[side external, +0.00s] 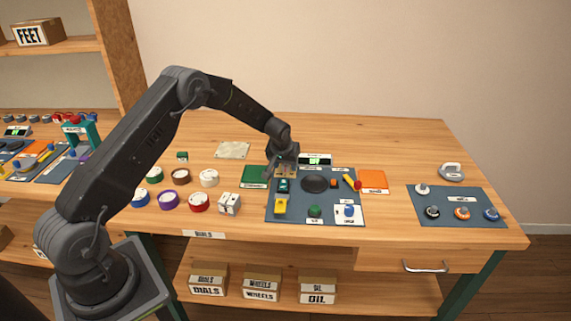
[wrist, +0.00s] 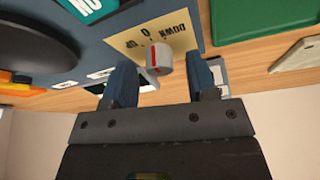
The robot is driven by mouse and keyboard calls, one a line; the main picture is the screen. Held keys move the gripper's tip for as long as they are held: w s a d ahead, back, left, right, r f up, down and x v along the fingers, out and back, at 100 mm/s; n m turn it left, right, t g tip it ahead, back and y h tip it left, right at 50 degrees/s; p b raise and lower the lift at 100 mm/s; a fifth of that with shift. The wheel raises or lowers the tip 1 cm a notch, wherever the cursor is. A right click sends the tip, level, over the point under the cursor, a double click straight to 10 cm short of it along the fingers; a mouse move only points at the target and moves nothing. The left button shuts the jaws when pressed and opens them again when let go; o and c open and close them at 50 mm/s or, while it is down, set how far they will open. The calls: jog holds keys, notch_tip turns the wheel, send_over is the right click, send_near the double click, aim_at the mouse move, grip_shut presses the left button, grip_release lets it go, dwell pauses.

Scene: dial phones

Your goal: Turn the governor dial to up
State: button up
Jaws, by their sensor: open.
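In the wrist view a small light grey dial (wrist: 158,57) with a red pointer line stands on a pale yellow plate (wrist: 122,42). The plate's print reads upside down: DOWN, 0 and UP. The red line points roughly toward the 0. My gripper (wrist: 160,82) is open, with one dark blue finger on each side of the dial. I cannot tell whether either finger touches it. In the side view my gripper (side external: 285,172) is low over the back left of the dark blue panel (side external: 335,190) and hides the dial.
The panel also holds a black round disc (side external: 314,184), a green knob (side external: 315,211), a blue knob (side external: 348,211) and a yellow-red lever (side external: 352,183). A display (side external: 314,160) stands behind. Green (side external: 254,176) and orange (side external: 373,181) plates flank it. Several loose dials lie left.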

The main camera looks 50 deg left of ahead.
jog(key=shift+f, duration=0.1)
jog(key=shift+c, duration=0.4)
jog(key=c, duration=0.9)
jog(key=shift+o, duration=0.2)
jog(key=shift+n, duration=0.4)
jog(key=n+g+y, duration=0.1)
jog(key=n, duration=0.2)
jog(key=shift+w+n, duration=0.1)
jog(key=shift+n, duration=0.2)
jog(key=shift+n+g+y, duration=0.4)
jog(key=shift+n+g, duration=0.5)
jog(key=shift+n, duration=1.3)
jog(key=o, duration=0.9)
